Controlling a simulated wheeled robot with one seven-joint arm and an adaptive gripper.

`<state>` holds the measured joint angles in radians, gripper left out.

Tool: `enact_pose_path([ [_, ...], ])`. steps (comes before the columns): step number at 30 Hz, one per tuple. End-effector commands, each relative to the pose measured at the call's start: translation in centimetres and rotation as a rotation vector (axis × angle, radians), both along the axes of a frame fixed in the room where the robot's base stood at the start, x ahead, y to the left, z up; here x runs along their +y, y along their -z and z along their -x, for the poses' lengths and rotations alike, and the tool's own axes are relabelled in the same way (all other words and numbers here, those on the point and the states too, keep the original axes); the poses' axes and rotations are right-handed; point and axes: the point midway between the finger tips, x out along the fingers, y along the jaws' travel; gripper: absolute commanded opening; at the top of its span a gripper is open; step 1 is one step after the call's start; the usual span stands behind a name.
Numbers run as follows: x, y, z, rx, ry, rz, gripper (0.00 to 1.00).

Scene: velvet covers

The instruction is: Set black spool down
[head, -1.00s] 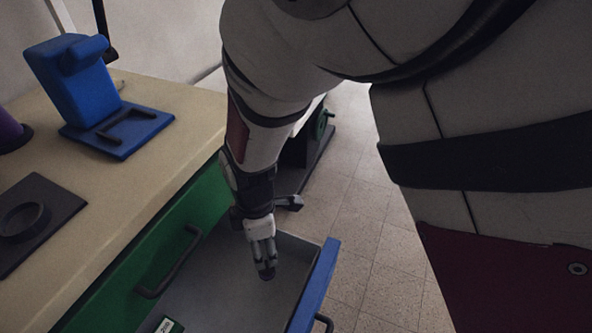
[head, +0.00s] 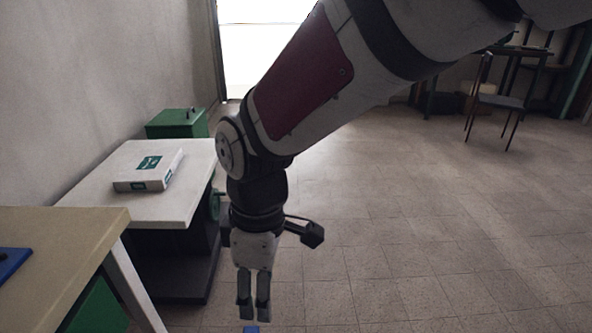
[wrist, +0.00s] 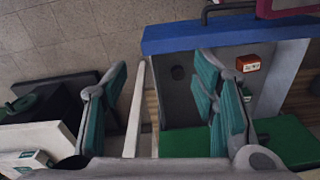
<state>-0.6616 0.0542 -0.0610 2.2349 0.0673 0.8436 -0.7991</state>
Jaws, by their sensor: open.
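My gripper (head: 254,312) hangs pointing down in the head view, its fingers apart with nothing between them. In the wrist view my gripper (wrist: 162,70) is open, its teal-padded fingers wide apart. A small dark round thing, likely the black spool (wrist: 178,72), lies on the grey floor of the open drawer (wrist: 195,52) in the wrist view. It is apart from the fingers, and its shape is too small to make out well. The spool is not visible in the head view.
A small orange-red box (wrist: 248,63) is also in the drawer, behind its blue front (wrist: 220,34). A tan worktop (head: 60,232) stands at left. A white table (head: 155,205) holds a white box (head: 148,170).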

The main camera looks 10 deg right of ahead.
Motion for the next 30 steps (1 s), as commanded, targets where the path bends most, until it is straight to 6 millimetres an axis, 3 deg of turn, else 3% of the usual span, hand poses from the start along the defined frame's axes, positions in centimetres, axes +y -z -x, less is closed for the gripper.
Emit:
enact_pose_path([
  [1, -2.3, -1.6, 0.4, -0.005, 0.096, -0.007, 0.54],
  [6, -9.1, -5.4, 3.4, 0.001, 0.428, -0.007, 0.54],
  [12, -15.5, -7.9, 8.9, 0.001, 0.819, 0.0, 0.54],
  [15, -17.7, -8.4, 12.0, 0.0, 1.005, 0.007, 0.54],
  [21, -20.0, -8.4, 16.5, -0.004, 1.273, 0.02, 0.54],
  [30, -20.5, -8.2, 18.0, -0.003, 1.363, 0.028, 0.54],
])
